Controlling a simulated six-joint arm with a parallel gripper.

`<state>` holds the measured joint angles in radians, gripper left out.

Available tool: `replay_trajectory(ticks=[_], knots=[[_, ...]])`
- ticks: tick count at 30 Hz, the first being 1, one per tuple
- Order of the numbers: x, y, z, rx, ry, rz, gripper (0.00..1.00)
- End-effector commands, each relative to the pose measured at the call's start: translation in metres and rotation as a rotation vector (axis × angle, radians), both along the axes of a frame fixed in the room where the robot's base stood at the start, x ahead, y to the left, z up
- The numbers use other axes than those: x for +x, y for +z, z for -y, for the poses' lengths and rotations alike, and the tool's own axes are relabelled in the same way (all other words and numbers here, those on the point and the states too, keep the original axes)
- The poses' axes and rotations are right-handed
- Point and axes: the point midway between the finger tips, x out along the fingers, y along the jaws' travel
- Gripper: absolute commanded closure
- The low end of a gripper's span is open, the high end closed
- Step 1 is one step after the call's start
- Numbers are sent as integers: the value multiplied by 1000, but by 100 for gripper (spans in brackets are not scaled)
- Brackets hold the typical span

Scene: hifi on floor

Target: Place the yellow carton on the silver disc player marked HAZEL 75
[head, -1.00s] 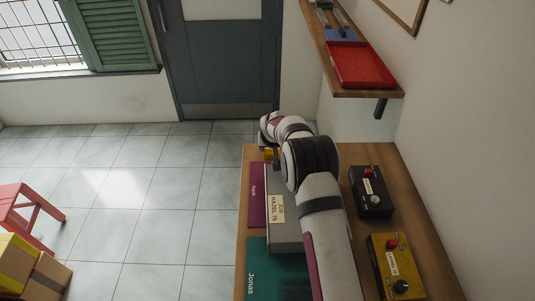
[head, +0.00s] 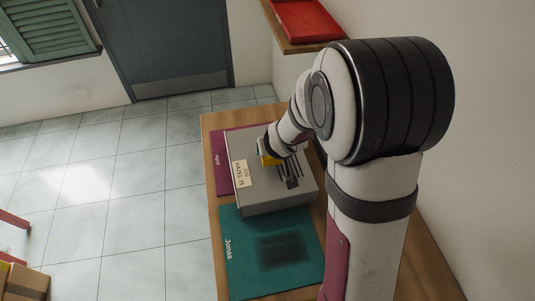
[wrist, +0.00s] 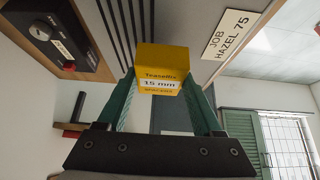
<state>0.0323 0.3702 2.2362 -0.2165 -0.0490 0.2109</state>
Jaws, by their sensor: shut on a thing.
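The yellow carton (wrist: 161,68), printed "15 mm", is held between the green fingers of my gripper (wrist: 160,95) in the wrist view. In the head view my gripper (head: 270,154) and the carton (head: 267,161) are over the far part of the silver disc player (head: 265,195), near its "JOB HAZEL 75" label. The label also shows in the wrist view (wrist: 231,34), to the right of the carton. The player has dark slots on its top. I cannot tell whether the carton touches the player's top. My arm partly covers the player's far right corner.
A black box with knobs (wrist: 45,32) shows in the wrist view. A red tray (head: 305,18) lies on the wall shelf.

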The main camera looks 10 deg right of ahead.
Motion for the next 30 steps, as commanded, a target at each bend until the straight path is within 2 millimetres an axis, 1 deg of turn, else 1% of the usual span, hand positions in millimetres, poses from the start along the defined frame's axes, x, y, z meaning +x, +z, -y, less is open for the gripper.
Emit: replay_trajectory(ticks=[1, 3, 7, 9, 18, 19, 21, 24, 30], knots=[[-9, -2, -2, 4, 3, -1, 98], [-16, -11, -3, 10, 3, -5, 98], [-17, -29, -3, 8, 4, -6, 98], [-17, -32, -2, 7, 3, -5, 98], [-16, -35, -2, 8, 5, -4, 98], [-16, -35, -2, 8, 5, -4, 31], [-16, -35, -2, 8, 5, -3, 18], [-16, -35, -2, 8, 5, -4, 2], [-16, -35, -2, 7, 3, -4, 2]])
